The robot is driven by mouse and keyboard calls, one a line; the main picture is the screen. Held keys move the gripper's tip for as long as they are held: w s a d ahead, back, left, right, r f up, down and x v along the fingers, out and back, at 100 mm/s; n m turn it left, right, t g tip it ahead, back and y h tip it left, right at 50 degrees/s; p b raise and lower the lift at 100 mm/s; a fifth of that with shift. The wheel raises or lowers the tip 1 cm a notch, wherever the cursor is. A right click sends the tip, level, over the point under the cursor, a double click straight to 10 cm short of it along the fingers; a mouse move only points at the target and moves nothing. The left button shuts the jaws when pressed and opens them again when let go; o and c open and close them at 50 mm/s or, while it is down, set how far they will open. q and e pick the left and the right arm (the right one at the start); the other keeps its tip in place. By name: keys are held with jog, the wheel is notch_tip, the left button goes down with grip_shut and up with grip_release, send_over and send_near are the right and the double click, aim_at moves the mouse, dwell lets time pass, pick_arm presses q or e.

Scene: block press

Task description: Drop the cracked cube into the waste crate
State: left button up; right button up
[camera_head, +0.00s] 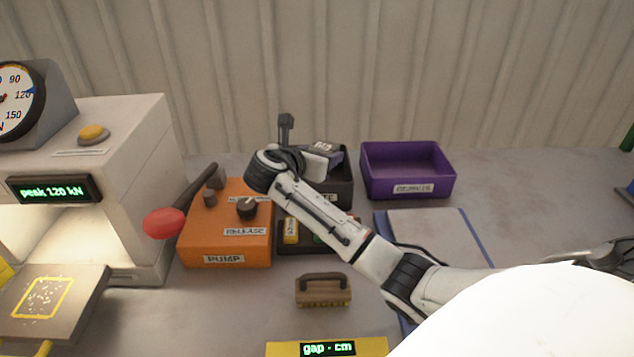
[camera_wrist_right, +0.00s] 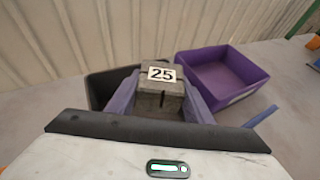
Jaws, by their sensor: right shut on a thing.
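My right gripper (camera_head: 322,157) is shut on a grey cube (camera_wrist_right: 160,102) marked 25. A dark line runs down the cube's near face in the right wrist view. The cube's white label shows in the head view, partly hidden by the gripper. The gripper holds the cube over the black crate (camera_head: 346,190), whose label ends in "TE"; the rest is hidden by my arm. The black crate also shows in the right wrist view (camera_wrist_right: 97,88), mostly hidden by the gripper and cube. My left gripper is not in view.
A purple crate (camera_head: 405,193) stands right of the black one. An orange pump box (camera_head: 225,257) with a red-knobbed lever stands left. The press (camera_head: 130,150) is at far left.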

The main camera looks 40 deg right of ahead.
jog(key=shift+f, duration=0.75)
jog(key=o, duration=1.5)
jog(key=shift+c, duration=0.2)
jog(key=shift+f, duration=0.1)
jog(key=v, duration=1)
jog(key=shift+a, duration=0.15)
jog(key=shift+s, duration=0.1)
